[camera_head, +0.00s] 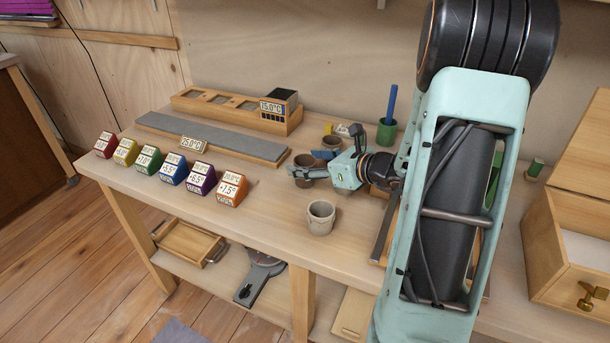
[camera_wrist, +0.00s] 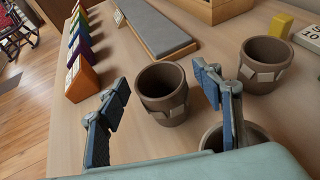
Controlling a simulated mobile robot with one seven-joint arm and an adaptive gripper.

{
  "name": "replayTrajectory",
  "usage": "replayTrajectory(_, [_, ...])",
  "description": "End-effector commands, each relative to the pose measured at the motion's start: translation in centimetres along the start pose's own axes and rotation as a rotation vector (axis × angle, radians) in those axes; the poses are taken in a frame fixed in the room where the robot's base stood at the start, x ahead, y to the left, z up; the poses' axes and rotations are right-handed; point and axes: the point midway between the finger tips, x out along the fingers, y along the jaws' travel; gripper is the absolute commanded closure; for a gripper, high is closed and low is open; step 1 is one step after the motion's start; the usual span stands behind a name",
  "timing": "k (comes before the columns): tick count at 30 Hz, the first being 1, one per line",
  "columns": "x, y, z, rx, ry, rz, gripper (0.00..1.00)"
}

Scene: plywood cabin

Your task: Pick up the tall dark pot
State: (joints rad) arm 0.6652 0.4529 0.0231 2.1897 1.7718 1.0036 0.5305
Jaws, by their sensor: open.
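A dark brown pot (camera_wrist: 166,102) with a band of light patches stands upright on the bench, framed between my finger pads in the wrist view. In the head view this dark pot (camera_head: 303,163) is partly hidden by my gripper (camera_head: 296,176). My gripper also shows in the wrist view (camera_wrist: 160,84); it is open and empty, with no contact visible. A second dark pot (camera_wrist: 268,69) stands right of my right finger. A third pot (camera_wrist: 212,139) is mostly hidden behind that finger and my gripper body. Which pot is tallest is hard to tell.
A paler pot (camera_head: 321,218) stands nearer the bench's front edge. Coloured label blocks (camera_head: 170,170) line the left side, beside a grey strip (camera_head: 212,136) and a wooden rack (camera_head: 292,122). A green cup (camera_head: 386,134) holds a blue stick. A wooden box (camera_head: 575,245) is at right.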

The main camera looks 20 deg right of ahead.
Motion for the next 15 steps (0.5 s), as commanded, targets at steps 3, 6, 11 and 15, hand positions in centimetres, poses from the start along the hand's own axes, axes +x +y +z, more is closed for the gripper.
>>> replayTrajectory(3, [1.06, 0.02, -0.01, -0.001, 0.0, 0.001, 0.4])
replayTrajectory(6, [1.07, -0.02, 0.05, -0.001, 0.0, -0.001, 0.4])
replayTrajectory(11, [1.03, -0.02, 0.05, -0.001, 0.0, -0.001, 0.47])
replayTrajectory(15, [1.01, -0.02, 0.05, 0.0, 0.0, -0.001, 0.63])
